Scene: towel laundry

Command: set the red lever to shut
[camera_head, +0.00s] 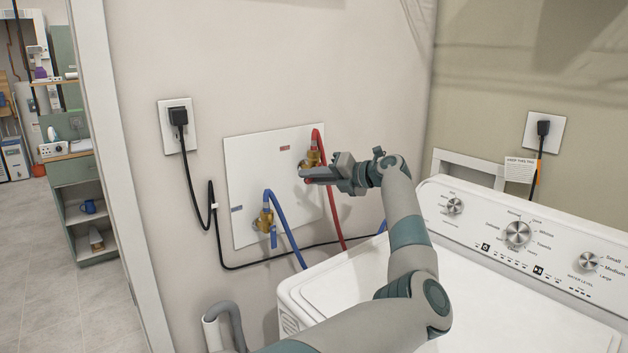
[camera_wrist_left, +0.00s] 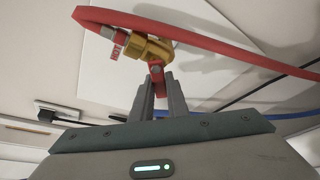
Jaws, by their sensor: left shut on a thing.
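The red lever (camera_wrist_left: 156,78) hangs from the brass hot-water valve (camera_wrist_left: 152,48) in the left wrist view. My left gripper (camera_wrist_left: 157,92) is shut on the lever, with one finger on each side of it. In the head view the left gripper (camera_head: 324,174) reaches in front of the brass valve (camera_head: 313,158) on the white wall panel (camera_head: 245,160), and it hides most of the lever. The red hose (camera_head: 331,200) runs from the valve down behind the washer. My right gripper is not in view.
A second brass valve (camera_head: 264,217) with a blue handle and blue hose (camera_head: 285,228) sits lower left on the panel. A black cord (camera_head: 188,165) hangs from an outlet at left. The white washer (camera_head: 500,285) stands below and right, under my left arm.

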